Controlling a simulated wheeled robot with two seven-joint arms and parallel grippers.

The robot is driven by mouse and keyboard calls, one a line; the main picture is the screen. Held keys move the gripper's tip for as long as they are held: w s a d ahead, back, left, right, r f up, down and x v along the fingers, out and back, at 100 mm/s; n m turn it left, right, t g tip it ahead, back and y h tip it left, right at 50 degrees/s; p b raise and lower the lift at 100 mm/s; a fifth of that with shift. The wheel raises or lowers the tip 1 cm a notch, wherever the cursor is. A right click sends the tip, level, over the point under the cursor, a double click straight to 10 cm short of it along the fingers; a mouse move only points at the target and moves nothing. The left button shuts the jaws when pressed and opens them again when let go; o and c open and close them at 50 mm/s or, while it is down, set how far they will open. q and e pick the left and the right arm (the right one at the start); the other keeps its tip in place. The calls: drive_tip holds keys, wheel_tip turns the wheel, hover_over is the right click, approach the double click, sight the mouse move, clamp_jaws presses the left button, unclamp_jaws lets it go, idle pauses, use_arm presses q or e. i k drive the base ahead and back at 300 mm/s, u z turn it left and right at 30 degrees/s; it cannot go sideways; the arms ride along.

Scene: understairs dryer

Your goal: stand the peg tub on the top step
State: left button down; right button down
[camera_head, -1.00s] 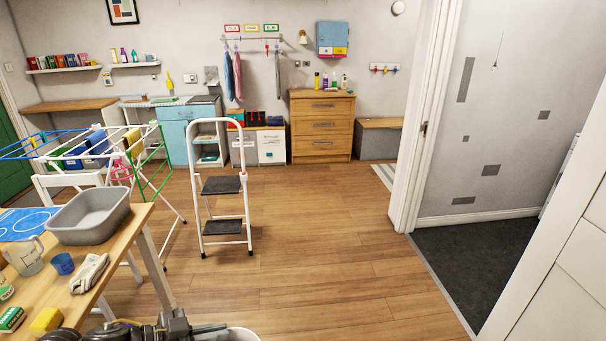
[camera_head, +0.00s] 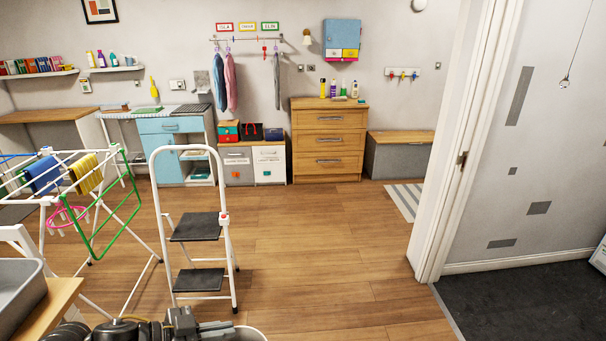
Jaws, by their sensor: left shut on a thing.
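The white step stool stands open on the wooden floor ahead, left of the picture's middle. Its black top step (camera_head: 195,226) is bare, and the lower black step (camera_head: 199,280) is bare too. My left gripper (camera_head: 222,328) is at the bottom edge, dark and shut on a white round tub (camera_head: 253,335), which I take for the peg tub. Only part of the tub's rim shows, so its contents and base are hidden. The tub is in front of the stool, nearer to me and apart from it. My right gripper is out of view.
A clothes airer (camera_head: 85,190) stands close left of the stool. A table corner with a grey basin (camera_head: 18,295) is at the lower left. Floor right of the stool (camera_head: 330,250) is clear up to the door frame (camera_head: 440,190). A wooden chest of drawers (camera_head: 329,140) stands behind.

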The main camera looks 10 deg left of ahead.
sight(199, 225)
drive_tip(key=i, duration=3.4)
drive_tip(key=u, duration=1.75)
